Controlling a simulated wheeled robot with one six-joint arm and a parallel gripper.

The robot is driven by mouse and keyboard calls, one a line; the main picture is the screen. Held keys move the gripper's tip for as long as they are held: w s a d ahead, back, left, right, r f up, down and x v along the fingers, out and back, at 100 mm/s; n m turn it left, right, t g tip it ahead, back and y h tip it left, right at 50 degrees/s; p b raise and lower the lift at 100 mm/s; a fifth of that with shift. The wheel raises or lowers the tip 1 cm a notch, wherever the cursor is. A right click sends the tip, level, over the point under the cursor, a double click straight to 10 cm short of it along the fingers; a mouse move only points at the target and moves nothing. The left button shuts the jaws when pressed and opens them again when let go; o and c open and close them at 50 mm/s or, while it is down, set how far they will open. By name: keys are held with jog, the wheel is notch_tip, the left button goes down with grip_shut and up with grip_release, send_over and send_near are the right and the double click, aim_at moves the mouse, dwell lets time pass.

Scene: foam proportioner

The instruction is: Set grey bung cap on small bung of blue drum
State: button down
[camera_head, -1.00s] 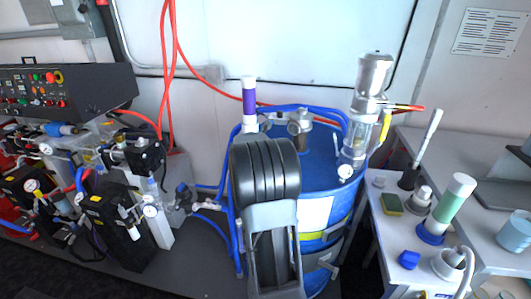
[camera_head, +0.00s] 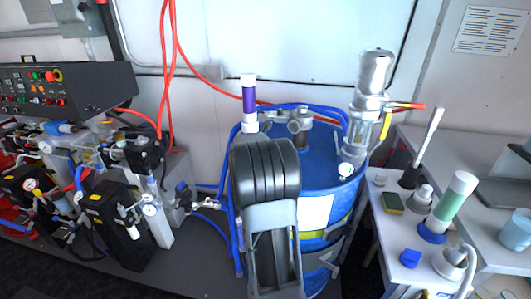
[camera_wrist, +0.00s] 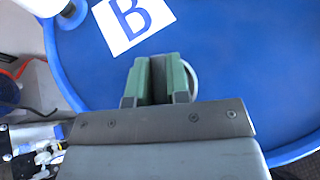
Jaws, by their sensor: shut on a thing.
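The blue drum (camera_head: 327,172) stands against the back wall, and its top fills much of the wrist view (camera_wrist: 250,60). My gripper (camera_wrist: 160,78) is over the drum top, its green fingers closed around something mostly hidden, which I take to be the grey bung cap. A pale curved rim shows beside the right finger; I cannot tell whether it belongs to the cap or the small bung. In the head view my arm hides the gripper and the near left part of the drum top.
A white label marked B (camera_wrist: 133,22) lies on the drum top. A metal pump (camera_head: 367,105) stands on the drum's right, a purple-banded tube (camera_head: 249,100) at the left. Blue hoses run behind. A side table (camera_head: 395,235) with bottles and a sponge stands right.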

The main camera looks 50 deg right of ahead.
jog(key=shift+f, duration=0.15)
jog(key=c, duration=1.4)
grip_release()
jog(key=p+v, duration=0.3)
jog(key=v, duration=0.8)
